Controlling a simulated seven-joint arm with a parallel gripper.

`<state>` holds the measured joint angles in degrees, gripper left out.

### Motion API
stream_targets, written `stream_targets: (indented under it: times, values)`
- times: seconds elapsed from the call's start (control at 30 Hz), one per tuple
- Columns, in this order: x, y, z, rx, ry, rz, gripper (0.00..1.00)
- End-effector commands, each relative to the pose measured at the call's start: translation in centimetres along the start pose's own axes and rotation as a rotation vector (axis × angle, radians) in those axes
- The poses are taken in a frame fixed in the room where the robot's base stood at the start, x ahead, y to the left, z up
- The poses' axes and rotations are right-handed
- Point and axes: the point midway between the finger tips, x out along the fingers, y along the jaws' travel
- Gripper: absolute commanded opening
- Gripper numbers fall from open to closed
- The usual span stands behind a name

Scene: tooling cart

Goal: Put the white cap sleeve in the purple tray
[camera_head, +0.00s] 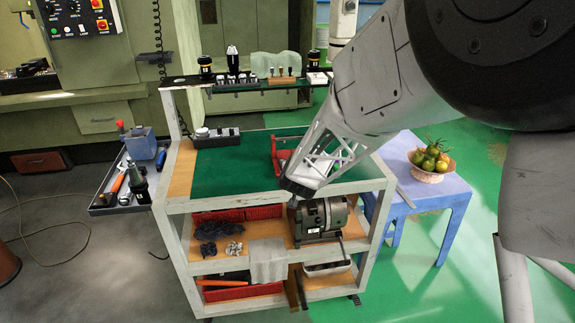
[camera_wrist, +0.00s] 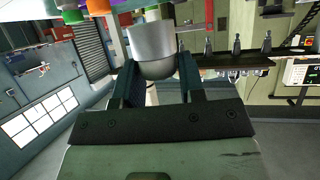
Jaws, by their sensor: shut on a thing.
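The white cap sleeve (camera_wrist: 152,42) shows in the wrist view as a pale grey-white cylinder with a rounded end. My gripper (camera_wrist: 158,78) is shut on it, with one dark finger on each side. In the head view my gripper (camera_head: 297,188) is at the front edge of the cart's green top, and the sleeve is hard to make out there. No purple tray can be clearly told in the head view; my arm hides part of the cart top. A small purple patch (camera_wrist: 124,4) shows at the top edge of the wrist view, but I cannot tell what it is.
A red-edged holder (camera_head: 279,155) stands on the green cart top (camera_head: 232,168), partly behind my arm. A black block with pale parts (camera_head: 215,137) is at the back left. A grey machine (camera_head: 322,219) sits on the shelf below. The middle of the green top is clear.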

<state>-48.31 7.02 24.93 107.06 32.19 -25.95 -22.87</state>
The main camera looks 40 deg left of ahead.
Motion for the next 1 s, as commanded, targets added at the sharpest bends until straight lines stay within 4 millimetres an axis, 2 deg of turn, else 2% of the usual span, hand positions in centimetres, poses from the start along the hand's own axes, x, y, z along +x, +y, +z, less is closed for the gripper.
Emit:
stream_targets:
  times: [0.17, 0.57, 0.77, 1.0]
  values:
    - [-0.4, -0.8, 0.2, -0.004, 0.001, -0.008, 0.12]
    - [-0.2, -0.8, 0.1, -0.003, 0.001, -0.008, 0.12]
    - [0.9, -1.1, -0.3, -0.003, 0.002, -0.007, 0.12]
    - [3.7, -1.7, -1.3, -0.003, 0.001, -0.007, 0.12]
